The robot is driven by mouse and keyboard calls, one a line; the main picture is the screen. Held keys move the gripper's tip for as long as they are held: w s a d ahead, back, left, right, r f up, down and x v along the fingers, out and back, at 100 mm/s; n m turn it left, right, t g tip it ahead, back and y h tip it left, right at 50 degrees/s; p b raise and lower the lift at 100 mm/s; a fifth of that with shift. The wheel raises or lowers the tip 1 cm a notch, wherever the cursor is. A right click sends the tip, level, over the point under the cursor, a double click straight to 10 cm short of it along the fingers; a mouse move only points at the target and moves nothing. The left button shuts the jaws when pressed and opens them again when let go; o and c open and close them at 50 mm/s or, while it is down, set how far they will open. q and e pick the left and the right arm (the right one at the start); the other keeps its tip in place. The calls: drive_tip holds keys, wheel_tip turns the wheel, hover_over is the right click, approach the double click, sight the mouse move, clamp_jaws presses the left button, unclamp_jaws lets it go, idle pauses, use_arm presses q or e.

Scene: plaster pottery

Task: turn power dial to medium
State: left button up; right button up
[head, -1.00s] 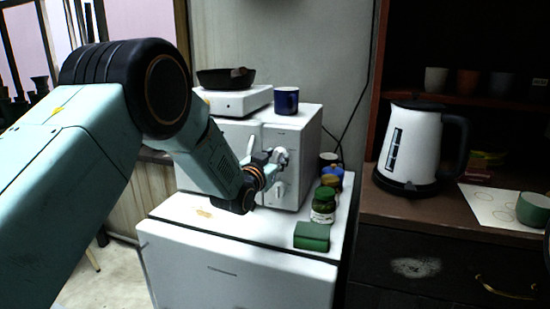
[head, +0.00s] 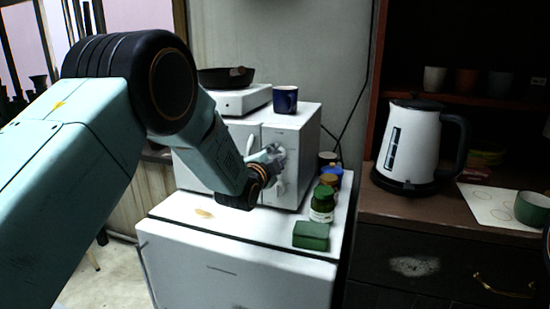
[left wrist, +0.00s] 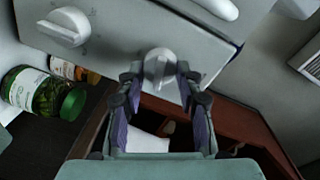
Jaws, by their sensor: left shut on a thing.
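The white microwave (head: 292,140) stands on a white cabinet and has two dials on its front, one above the other. My left gripper (left wrist: 159,78) is shut on the upper dial (left wrist: 158,66), with a finger on each side of its raised grip. In the head view the left gripper (head: 268,158) partly hides this dial. The lower dial (head: 281,188) is free, and it also shows in the left wrist view (left wrist: 65,27). I cannot read the dial markings. My right gripper is not in view.
Jars (head: 322,204) and a green block (head: 311,235) stand on the white cabinet (head: 240,229) at the right of the microwave. A blue mug (head: 285,100) and a scale with a black pan (head: 226,77) are on top. A kettle (head: 410,150) stands farther right.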

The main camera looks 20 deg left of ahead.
use_arm(q)
drive_tip(key=m, duration=0.4)
drive_tip(key=shift+y, duration=0.3)
drive_tip(key=shift+r+m, duration=0.1)
drive_tip(key=shift+m, duration=1.9)
drive_tip(key=o, duration=1.1)
drive_tip(key=shift+w, duration=0.1)
drive_tip(key=shift+o, duration=0.2)
drive_tip(key=shift+s, duration=0.2)
drive_tip(key=s, duration=1.1)
drive_tip(key=shift+s+r, duration=0.25)
drive_tip(key=shift+s, duration=0.1)
